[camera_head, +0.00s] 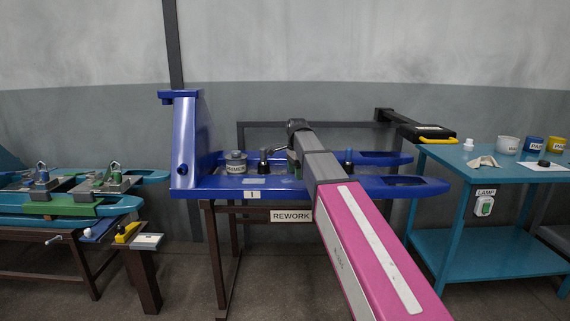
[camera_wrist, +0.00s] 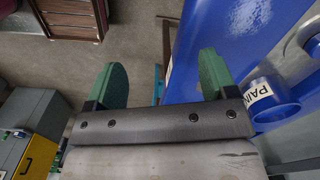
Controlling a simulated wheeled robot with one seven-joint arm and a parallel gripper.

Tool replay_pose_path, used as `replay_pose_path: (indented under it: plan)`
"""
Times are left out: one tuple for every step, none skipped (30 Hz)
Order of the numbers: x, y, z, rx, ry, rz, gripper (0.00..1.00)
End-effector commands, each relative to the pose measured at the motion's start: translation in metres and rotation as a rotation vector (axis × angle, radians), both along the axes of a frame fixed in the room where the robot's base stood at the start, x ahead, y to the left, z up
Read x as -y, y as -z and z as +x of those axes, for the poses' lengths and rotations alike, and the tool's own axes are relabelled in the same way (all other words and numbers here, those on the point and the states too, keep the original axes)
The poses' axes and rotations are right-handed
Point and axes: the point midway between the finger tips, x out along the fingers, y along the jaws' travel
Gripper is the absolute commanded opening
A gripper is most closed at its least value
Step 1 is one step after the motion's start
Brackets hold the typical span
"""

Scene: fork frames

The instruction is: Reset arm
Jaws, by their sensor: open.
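My arm, pink and grey, reaches from the lower right of the head view up to the blue fork frame on the rework stand. My gripper (camera_wrist: 164,72) shows in the wrist view with two green fingers spread wide apart and nothing between them. In the head view it is mostly hidden behind my own arm, with only a bit of green showing. The blue fork frame (camera_head: 222,187) stands behind and around that spot. A blue surface (camera_wrist: 215,30) fills the right of the wrist view, beside the right finger. Contact cannot be told.
Teal frames (camera_head: 60,209) lie on a left bench. A blue labelled cup (camera_wrist: 275,108) is near the right finger.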

Motion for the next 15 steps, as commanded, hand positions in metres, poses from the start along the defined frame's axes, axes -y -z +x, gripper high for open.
replay_pose_path:
  plan:
    - [0.003,0.007,-0.004,-0.001,-0.013,0.000,0.78]
    - [0.004,0.010,-0.005,0.000,-0.022,0.000,0.78]
    - [0.006,0.015,-0.007,-0.001,-0.036,0.000,0.78]
    - [0.008,0.020,-0.008,-0.001,-0.048,0.000,0.78]
    - [0.009,0.024,-0.010,-0.002,-0.060,-0.001,0.78]
    - [0.011,0.029,-0.012,-0.001,-0.076,0.000,0.78]
    - [0.014,0.034,-0.014,-0.001,-0.091,0.000,0.78]
    - [0.016,0.040,-0.016,-0.001,-0.105,0.000,0.78]
    - [0.018,0.047,-0.019,-0.001,-0.125,0.000,0.78]
    - [0.021,0.052,-0.021,-0.002,-0.141,-0.001,0.78]
    - [0.023,0.057,-0.023,-0.001,-0.157,0.000,0.78]
    - [0.027,0.066,-0.027,-0.001,-0.182,0.000,0.78]
    - [0.030,0.073,-0.030,-0.001,-0.201,0.000,0.78]
    - [0.033,0.080,-0.034,-0.002,-0.223,0.000,0.78]
    - [0.037,0.090,-0.039,-0.001,-0.254,0.000,0.78]
